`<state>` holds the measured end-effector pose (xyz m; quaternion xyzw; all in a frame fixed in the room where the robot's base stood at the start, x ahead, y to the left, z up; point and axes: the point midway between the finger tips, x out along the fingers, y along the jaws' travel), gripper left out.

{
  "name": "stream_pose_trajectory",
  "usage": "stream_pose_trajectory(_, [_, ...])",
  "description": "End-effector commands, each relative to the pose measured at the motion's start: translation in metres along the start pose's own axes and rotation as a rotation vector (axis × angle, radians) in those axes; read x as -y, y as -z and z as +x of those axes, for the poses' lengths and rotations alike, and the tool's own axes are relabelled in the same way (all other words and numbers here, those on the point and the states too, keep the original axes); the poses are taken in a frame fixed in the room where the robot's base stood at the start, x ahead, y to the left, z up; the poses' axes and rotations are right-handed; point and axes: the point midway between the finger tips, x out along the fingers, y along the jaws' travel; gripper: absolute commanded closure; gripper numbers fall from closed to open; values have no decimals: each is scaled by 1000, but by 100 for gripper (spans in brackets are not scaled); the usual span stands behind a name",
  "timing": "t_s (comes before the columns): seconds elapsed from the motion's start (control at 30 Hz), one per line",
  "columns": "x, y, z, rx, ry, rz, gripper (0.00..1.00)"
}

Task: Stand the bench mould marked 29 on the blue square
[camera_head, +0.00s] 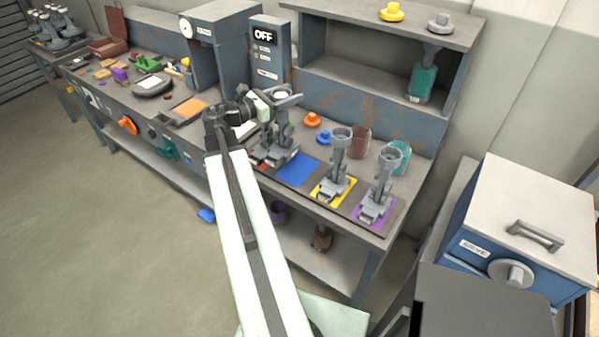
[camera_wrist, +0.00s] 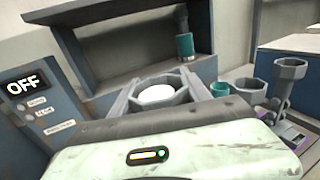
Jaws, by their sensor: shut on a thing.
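My gripper (camera_head: 281,97) is shut on the top of a grey bench mould (camera_head: 281,132), just left of the blue square. In the wrist view, the jaws (camera_wrist: 157,94) close around the rim of its cup, which has a white inside. Its foot is partly hidden, and I cannot tell whether it touches the bench. I cannot read a 29 on it. The blue square (camera_head: 298,170) lies on the dark strip at the bench's front and looks bare. Similar grey moulds stand upright on the yellow square (camera_head: 323,194) and the purple square (camera_head: 361,212).
An orange knob-like piece (camera_head: 312,120), a blue one (camera_head: 323,137), a brown cup (camera_head: 359,141) and a teal cup (camera_head: 399,157) stand behind the squares. A grey cabinet marked OFF (camera_head: 265,55) rises behind my gripper. A blue box (camera_head: 520,225) stands at the right.

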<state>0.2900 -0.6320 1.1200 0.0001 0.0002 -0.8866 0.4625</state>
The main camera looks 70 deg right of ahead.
Motion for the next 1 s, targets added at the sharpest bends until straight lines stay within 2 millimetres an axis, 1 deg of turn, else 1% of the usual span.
stream_pose_trajectory(0.03, [1,9,-15,1,0,0,100])
stream_pose_trajectory(0.2, [7,23,-58,1,17,0,100])
stream_pose_trajectory(0.3, [11,28,-76,1,25,0,100])
stream_pose_trajectory(0.4, [13,31,-88,2,31,0,100])
stream_pose_trajectory(0.47, [15,32,-92,2,34,0,100])
stream_pose_trajectory(0.63, [15,32,-94,2,37,0,100])
stream_pose_trajectory(0.73, [16,32,-88,2,38,0,100])
stream_pose_trajectory(0.87, [16,34,-70,2,40,0,100])
stream_pose_trajectory(1.0, [17,37,-46,1,40,0,100])
